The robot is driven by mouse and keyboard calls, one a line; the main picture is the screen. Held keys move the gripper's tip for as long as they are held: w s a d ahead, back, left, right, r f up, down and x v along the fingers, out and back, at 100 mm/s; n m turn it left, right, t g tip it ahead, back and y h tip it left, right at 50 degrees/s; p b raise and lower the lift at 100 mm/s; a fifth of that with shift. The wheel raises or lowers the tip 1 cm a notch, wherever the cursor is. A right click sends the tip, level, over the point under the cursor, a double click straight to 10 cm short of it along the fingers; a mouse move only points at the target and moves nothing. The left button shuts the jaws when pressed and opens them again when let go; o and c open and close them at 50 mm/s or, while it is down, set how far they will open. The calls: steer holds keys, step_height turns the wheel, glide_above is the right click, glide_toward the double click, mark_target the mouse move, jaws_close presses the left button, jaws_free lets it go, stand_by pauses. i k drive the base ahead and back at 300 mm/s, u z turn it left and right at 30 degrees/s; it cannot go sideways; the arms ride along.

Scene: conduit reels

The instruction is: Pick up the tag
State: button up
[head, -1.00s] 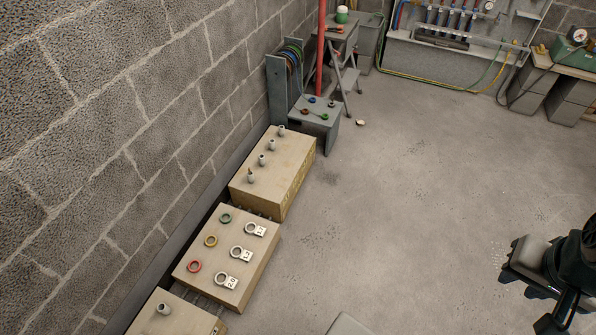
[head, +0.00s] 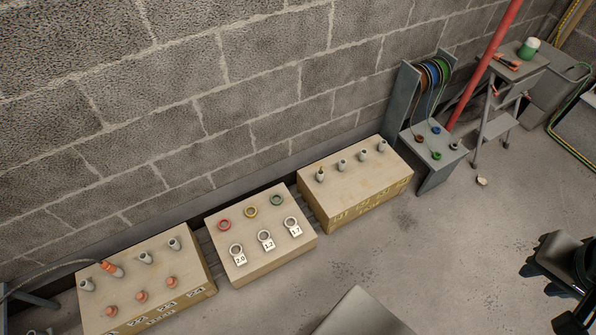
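Three pale tags, each a ring with a numbered plate, lie in a row on the middle wooden box (head: 268,262). The tag marked 2.0 (head: 240,259) is at the left, the tag that reads 1.2 (head: 268,244) is in the middle, and the tag that reads 1.7 (head: 295,230) is at the right. My gripper (head: 540,280) is at the right edge of the view, far from the tags and touching none of them. Its fingers are dark and partly cut off, so their opening is unclear.
A left box (head: 195,262) carries grey and orange fittings. A right box (head: 365,205) carries several grey fittings.

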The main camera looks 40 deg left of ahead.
mark_target(294, 230)
steer(key=u, duration=1.05)
steer(key=i, duration=0.9)
steer(key=u, duration=0.85)
